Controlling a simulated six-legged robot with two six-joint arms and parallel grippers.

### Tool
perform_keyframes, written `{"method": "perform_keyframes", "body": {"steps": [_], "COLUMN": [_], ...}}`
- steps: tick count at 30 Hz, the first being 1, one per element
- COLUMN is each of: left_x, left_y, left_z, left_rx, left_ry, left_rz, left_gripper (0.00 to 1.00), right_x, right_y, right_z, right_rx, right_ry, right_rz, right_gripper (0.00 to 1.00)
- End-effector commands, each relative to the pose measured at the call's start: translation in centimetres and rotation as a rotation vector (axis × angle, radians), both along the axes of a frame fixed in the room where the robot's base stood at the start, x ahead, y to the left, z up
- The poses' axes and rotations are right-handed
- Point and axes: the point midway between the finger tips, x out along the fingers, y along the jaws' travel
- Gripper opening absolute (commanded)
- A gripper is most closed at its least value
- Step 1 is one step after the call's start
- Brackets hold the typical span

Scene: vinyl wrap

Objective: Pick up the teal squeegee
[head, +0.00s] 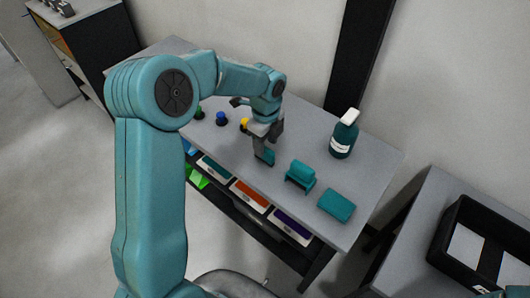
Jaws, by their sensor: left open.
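My left gripper (264,148) points down over the front middle of the grey table, with its jaws open. A small teal piece (268,157), which looks like the teal squeegee, is right at the fingertips. The fingers hide part of it, and I cannot tell whether they touch it. To its right stands a teal object with a raised back (300,176). Further right a flat teal block (337,205) lies near the front edge.
A teal spray bottle (342,139) with a white top stands at the back right. Blue (221,118) and yellow (244,124) knobbed items stand behind the gripper. Colour-labelled bins (249,195) sit under the table's front edge. A black tray (462,236) is on another table at right.

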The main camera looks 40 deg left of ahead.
Motion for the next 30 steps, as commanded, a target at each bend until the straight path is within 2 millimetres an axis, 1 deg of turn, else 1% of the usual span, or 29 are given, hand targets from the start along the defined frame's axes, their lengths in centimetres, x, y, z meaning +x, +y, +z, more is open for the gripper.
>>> {"method": "perform_keyframes", "body": {"steps": [1,5,6,9,12,17,18,20,21,22,30], "left_x": [-0.1,0.0,0.1,0.2,0.3,0.3,0.3,0.3,0.3,0.3,0.3], "left_y": [0.1,0.6,0.5,0.4,0.4,0.5,0.5,0.5,0.5,0.5,0.5], "left_z": [-0.5,-2.6,-3.3,-4.4,-4.8,-4.8,-4.8,-4.8,-4.8,-4.8,-4.8], "left_rx": [-0.001,-0.002,-0.001,-0.002,-0.002,-0.001,-0.001,-0.001,-0.001,-0.001,-0.001], "left_ry": [0.006,0.008,0.005,0.003,0.002,0.001,0.001,0.001,0.001,0.001,0.001], "left_rz": [0.000,0.000,-0.001,0.000,0.000,0.000,0.000,0.000,0.000,0.000,0.000], "left_gripper": [0.51,0.51,0.51,0.51,0.51,0.51,0.38,0.18,0.06,0.00,0.00], "right_x": [0.0,0.0,0.0,0.0,0.0,0.0,0.0,0.0,0.0,0.0,0.0], "right_y": [0.0,0.0,0.0,0.0,0.0,0.0,0.0,0.0,0.0,0.0,0.0], "right_z": [0.5,1.5,1.5,1.6,1.6,1.6,1.6,1.6,1.6,1.6,1.6], "right_rx": [0.000,0.000,0.000,0.000,0.000,0.000,0.000,0.000,0.000,0.000,0.000], "right_ry": [0.000,0.000,0.000,0.000,0.000,0.000,0.000,0.000,0.000,0.000,0.000], "right_rz": [0.000,0.000,0.000,0.000,0.000,0.000,0.000,0.000,0.000,0.000,0.000], "right_gripper": [0.43,0.43,0.43,0.43,0.43,0.43,0.43,0.43,0.43,0.43,0.43]}}
